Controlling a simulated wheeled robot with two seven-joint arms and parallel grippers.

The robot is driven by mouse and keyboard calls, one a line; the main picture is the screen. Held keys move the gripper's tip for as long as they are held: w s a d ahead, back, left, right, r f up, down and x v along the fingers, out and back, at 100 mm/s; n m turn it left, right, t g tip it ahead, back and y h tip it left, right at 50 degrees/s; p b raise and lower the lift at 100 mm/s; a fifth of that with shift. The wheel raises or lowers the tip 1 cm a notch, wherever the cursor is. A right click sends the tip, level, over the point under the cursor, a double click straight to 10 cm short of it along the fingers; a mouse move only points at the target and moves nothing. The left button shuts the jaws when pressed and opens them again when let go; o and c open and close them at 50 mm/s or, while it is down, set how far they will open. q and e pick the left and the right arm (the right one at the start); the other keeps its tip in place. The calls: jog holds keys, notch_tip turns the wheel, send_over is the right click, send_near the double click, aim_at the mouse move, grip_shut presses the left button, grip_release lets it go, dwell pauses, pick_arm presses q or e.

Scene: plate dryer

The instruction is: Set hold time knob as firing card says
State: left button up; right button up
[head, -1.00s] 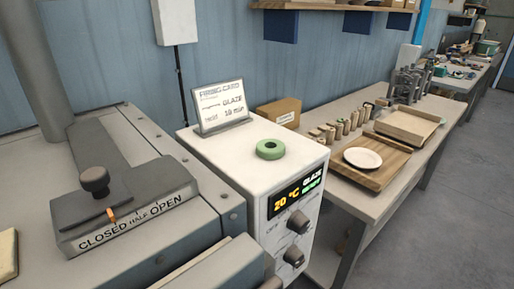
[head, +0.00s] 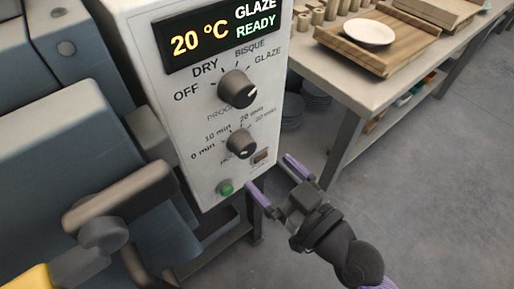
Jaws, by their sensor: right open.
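The hold time knob (head: 241,144) is the lower dark knob on the white control box (head: 203,120), with marks for 0, 10, 20 min and a blurred fourth around it. I cannot read its pointer surely. The larger program knob (head: 238,88) sits above it, among OFF, DRY, BISQUE and GLAZE. My right gripper (head: 269,171) is open and empty, below and right of the hold knob, its purple-tipped fingers apart from it. The firing card is out of view now; the earlier view shows it reading GLAZE and 10 min. My left gripper is not in view.
The display (head: 222,32) reads 20 °C, GLAZE READY. A green button (head: 225,188) and a small switch (head: 261,157) sit low on the panel. A brown handle (head: 120,197) juts out at left. A worktable (head: 335,78) with a plate stands at right.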

aim_at(249, 152)
jog(key=x, duration=0.6)
jog(key=shift+w+a, duration=0.25)
jog(key=c, duration=1.3)
